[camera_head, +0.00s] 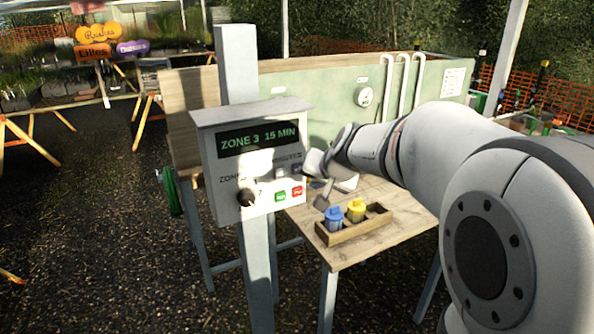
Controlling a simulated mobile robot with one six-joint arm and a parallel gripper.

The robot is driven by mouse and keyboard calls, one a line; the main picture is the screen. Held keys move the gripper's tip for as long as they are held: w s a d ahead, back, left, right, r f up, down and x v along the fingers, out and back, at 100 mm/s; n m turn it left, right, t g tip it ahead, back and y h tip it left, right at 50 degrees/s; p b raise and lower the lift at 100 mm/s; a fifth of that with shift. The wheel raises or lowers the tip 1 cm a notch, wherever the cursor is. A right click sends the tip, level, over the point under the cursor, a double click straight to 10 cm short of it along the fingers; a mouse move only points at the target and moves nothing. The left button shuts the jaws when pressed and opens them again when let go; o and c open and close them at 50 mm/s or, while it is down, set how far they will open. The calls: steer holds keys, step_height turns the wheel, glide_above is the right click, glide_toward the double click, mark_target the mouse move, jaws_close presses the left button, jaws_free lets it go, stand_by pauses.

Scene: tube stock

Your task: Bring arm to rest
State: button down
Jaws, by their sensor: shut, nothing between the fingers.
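My white arm (443,143) reaches in from the right edge and extends to the left over the wooden table. My gripper (323,197) is at its far end, pointing down, just right of the control box and above the left part of the table. Its fingers look closed with nothing held. The wrist partly hides the table's back and the green panel's lower part.
A control box (228,173) on a post reads "ZONE 3 15 MIN". A wooden tray (352,233) with blue (334,217) and yellow-capped (356,208) containers sits on the table (405,230). A green panel (335,112) stands behind.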

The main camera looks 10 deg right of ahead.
steer(key=s+f+n+g+h, duration=0.1)
steer(key=s+f, duration=0.3)
steer(key=s, duration=0.9)
steer(key=s+f+n+g, duration=0.4)
steer(key=s, duration=0.9)
steer(key=shift+s+a+f+g+h, duration=0.25)
steer(key=shift+s+a+g+h, duration=0.05)
steer(key=shift+a+h, duration=0.1)
